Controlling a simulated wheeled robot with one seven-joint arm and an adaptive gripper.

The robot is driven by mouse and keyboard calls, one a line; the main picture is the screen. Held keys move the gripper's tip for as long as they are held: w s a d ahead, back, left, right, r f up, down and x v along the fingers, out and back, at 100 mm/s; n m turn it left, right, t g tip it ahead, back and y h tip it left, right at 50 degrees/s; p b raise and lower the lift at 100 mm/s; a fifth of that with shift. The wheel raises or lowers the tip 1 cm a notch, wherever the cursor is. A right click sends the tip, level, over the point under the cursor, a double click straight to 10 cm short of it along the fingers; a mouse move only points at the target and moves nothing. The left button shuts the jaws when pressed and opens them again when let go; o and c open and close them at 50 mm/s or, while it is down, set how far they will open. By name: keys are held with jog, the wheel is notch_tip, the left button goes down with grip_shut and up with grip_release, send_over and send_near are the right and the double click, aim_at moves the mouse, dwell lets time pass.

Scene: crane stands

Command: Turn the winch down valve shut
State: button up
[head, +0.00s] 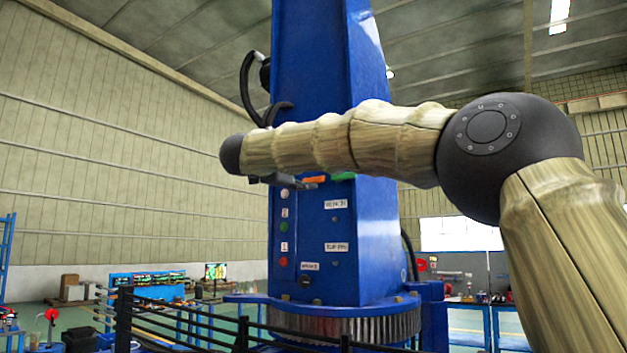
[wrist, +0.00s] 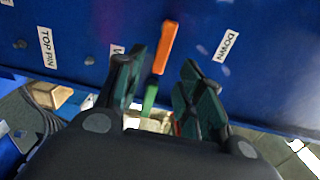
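In the wrist view an orange lever (wrist: 165,47) on the blue crane panel lies beside a white label reading DOWN (wrist: 226,45). A green lever piece (wrist: 150,98) is close to it, lower in the picture. My gripper (wrist: 164,63) is open, with one finger on each side of the orange lever; I cannot tell whether either finger touches it. In the head view the orange lever (head: 315,179) and the green one (head: 342,176) show just under my arm, which hides the panel above them. My gripper (head: 287,182) is mostly hidden there.
The blue crane column (head: 318,60) rises above a toothed ring base (head: 350,325). Its panel has coloured buttons (head: 284,228) and white labels. A black railing (head: 190,325) runs in front at the lower left. A workbench (head: 150,280) stands farther back.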

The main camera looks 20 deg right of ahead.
jog(key=v, duration=0.6)
jog(key=shift+a, duration=0.2)
jog(key=shift+s, duration=0.1)
